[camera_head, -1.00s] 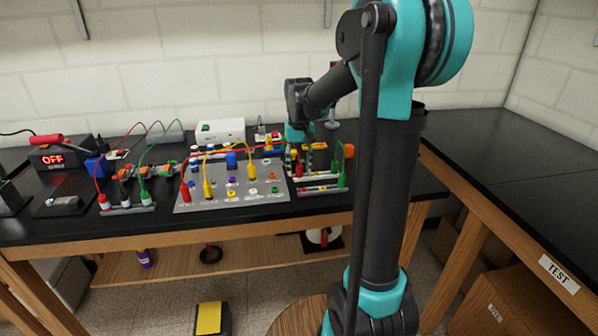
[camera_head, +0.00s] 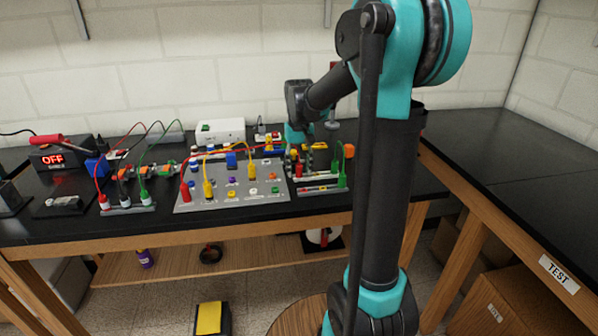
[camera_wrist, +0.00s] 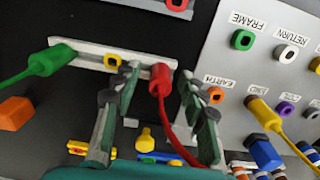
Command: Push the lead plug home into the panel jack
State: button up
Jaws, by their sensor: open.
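A red lead plug (camera_wrist: 160,80) stands on a pale strip (camera_wrist: 90,55) in the wrist view, with its red lead curving down and to the right. My gripper (camera_wrist: 160,74) is open, with one finger on each side of the red plug and a visible gap on both sides. The grey jack panel (camera_wrist: 225,75) lies to the right, with labelled coloured jacks, including an orange one (camera_wrist: 214,94). In the head view, the panel (camera_head: 217,202) is left of the red plug (camera_head: 298,170). My fingers are too small to make out there.
A green plug (camera_wrist: 40,65) is at the strip's left end. A yellow plug (camera_wrist: 258,108) with its lead and a blue part (camera_wrist: 262,150) are on the panel near my right finger. An orange block (camera_wrist: 15,112) lies at left. Power supply (camera_head: 60,155) reads OFF.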

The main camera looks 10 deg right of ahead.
aim_at(299, 165)
grip_shut()
jog(key=shift+r, duration=0.1)
dwell(0.3)
jog(key=shift+r, duration=2.9)
